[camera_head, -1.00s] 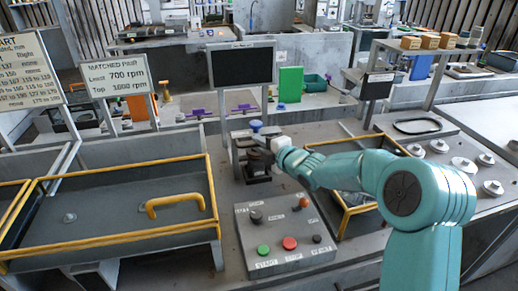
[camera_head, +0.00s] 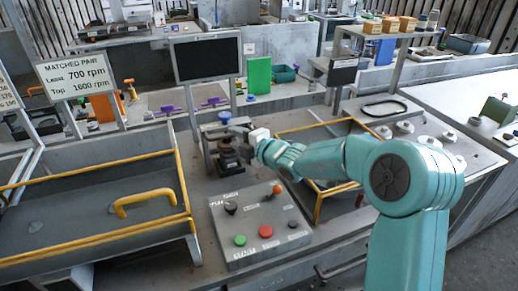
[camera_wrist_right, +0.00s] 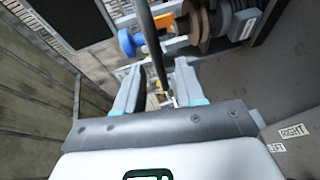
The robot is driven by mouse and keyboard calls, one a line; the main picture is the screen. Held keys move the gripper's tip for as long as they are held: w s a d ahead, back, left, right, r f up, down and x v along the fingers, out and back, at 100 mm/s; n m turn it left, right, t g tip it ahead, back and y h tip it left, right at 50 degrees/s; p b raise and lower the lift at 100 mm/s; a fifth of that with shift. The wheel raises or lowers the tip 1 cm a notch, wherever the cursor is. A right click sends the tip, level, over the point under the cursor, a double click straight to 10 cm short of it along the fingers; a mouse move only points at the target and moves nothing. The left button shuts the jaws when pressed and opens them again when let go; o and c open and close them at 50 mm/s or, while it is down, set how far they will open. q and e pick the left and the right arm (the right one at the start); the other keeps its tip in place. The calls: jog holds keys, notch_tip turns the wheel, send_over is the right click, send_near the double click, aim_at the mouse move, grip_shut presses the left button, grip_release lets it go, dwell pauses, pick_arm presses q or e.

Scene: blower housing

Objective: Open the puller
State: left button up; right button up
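The device that I take for the puller (camera_head: 229,160) stands behind the control box, with a dark base and a blue knob (camera_head: 224,117) on top. In the right wrist view the blue knob (camera_wrist_right: 127,43) lies beyond the fingers, beside a brownish disc (camera_wrist_right: 195,22). My right gripper (camera_head: 243,134) is at the upper part of the device, partly hiding it. In the wrist view my right gripper (camera_wrist_right: 157,70) has its two fingers apart. A dark rod (camera_wrist_right: 153,45) runs between them in the picture; I cannot tell whether they touch it. My left gripper is not in view.
A control box (camera_head: 262,225) with green and red buttons stands in front. A yellow-edged tray (camera_head: 90,235) with a yellow handle is at left. A yellow-framed bin (camera_head: 318,195) lies under my right arm. A dark screen (camera_head: 206,58) stands behind the device.

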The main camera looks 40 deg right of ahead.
jog(key=b+v, duration=0.1)
jog(key=v, duration=1.2)
jog(key=shift+s, duration=0.15)
jog(key=shift+s+d, duration=0.1)
jog(key=shift+s, duration=0.05)
